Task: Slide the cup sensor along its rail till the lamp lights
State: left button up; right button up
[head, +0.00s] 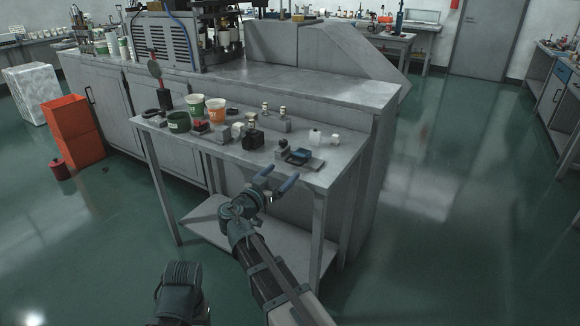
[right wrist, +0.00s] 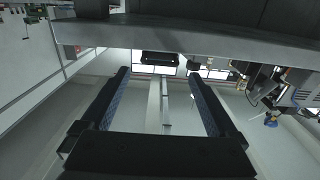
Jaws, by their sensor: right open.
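Several small fixtures stand on the metal side table (head: 232,152), and I cannot tell for sure which is the cup sensor, its rail or its lamp. A black block with a small metal part on top (head: 253,138) stands near the middle. A low blue and dark device on a flat plate (head: 300,157) lies by the front right edge, next to a small grey block with a dark knob (head: 283,146). My right gripper (head: 278,178) is open and empty, just off the table's front edge. Its spread fingers also show in the right wrist view (right wrist: 160,95). My left gripper is out of view.
A larger machine (head: 165,42) is on the bench behind. The floor at right is clear.

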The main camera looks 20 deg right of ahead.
jog(key=shift+v, duration=1.95)
jog(key=shift+c, duration=0.3)
jog(key=shift+c, duration=1.3)
jog(key=n, duration=0.3)
jog(key=shift+a+r+t+y, duration=0.1)
jog(key=shift+a+t+y, duration=0.2)
jog(key=shift+a+t, duration=0.1)
jog(key=c, duration=0.5)
jog(key=n, duration=0.3)
jog(key=a+n+t+y, duration=0.1)
jog(key=n, duration=0.2)
jog(key=a+n, duration=0.1)
jog(key=n, duration=0.1)
jog(key=shift+w+a+r+n+y+p, duration=0.1)
jog(key=shift+w+n+y+p, duration=0.2)
jog(key=shift+n, duration=0.1)
jog(key=c, duration=0.7)
jog(key=n, duration=0.2)
jog(key=a+n+t, duration=0.1)
jog(key=n, duration=0.1)
jog(key=shift+w+a+n+y, duration=0.1)
jog(key=shift+a+n+y, duration=0.1)
jog(key=shift+n+y, duration=0.2)
jog(key=n, duration=0.2)
jog(key=a+n+y, duration=0.1)
jog(key=n, duration=0.1)
jog(key=shift+w+r+t, duration=0.1)
jog(key=shift+w+t, duration=0.05)
jog(key=shift+t, duration=0.25)
